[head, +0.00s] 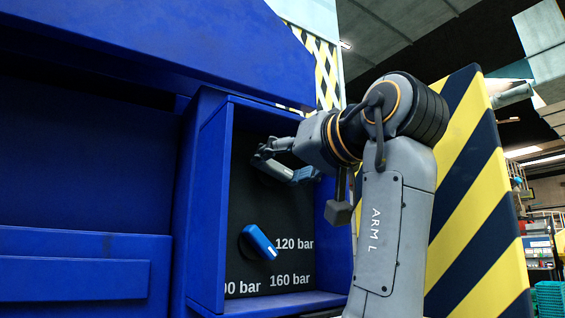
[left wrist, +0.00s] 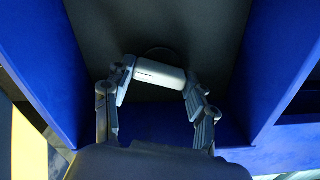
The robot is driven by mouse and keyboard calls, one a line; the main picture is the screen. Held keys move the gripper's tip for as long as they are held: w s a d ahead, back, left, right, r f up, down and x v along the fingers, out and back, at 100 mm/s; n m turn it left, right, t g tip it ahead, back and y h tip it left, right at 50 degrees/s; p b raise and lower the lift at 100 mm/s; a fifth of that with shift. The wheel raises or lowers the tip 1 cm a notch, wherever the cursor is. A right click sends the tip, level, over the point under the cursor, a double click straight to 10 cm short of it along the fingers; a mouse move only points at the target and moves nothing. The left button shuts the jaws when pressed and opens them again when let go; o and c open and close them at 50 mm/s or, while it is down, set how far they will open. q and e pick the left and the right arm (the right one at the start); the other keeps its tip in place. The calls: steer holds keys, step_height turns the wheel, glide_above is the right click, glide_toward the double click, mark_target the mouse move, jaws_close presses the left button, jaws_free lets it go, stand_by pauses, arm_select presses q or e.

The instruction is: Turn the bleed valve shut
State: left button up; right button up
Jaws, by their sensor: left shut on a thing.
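My left gripper (head: 276,166) reaches into the upper part of a blue-framed recess with a dark back panel. In the left wrist view its two fingers close on the ends of a pale grey, rounded bar-shaped handle (left wrist: 160,74) with a dark line on it. The handle appears to be the bleed valve; no label for it is readable. It lies across the wrist picture, close against the dark panel. In the head view the fingers largely hide it. My right gripper is not in view.
A blue knob (head: 259,242) sits lower on the dark panel (head: 240,200), beside markings reading 120 bar and 160 bar, and a partly cut-off one. The blue recess walls (head: 208,200) stand close on both sides. A yellow-and-black striped panel (head: 480,200) stands at the right.

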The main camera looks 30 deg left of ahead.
arm_select(q)
steer(key=shift+r+n+p, duration=0.15)
steer(key=shift+n, duration=0.8)
steer(key=shift+r+n+p, duration=0.1)
steer(key=shift+n+p, duration=0.05)
steer(key=shift+n, duration=0.8)
steer(key=o, duration=1.2)
steer(key=shift+a+f, duration=0.1)
steer(key=shift+c, duration=0.2)
steer(key=shift+a, duration=0.15)
steer(key=shift+w+f, duration=0.1)
steer(key=v, duration=0.7)
steer(key=shift+d, duration=0.3)
steer(key=shift+a, duration=0.15)
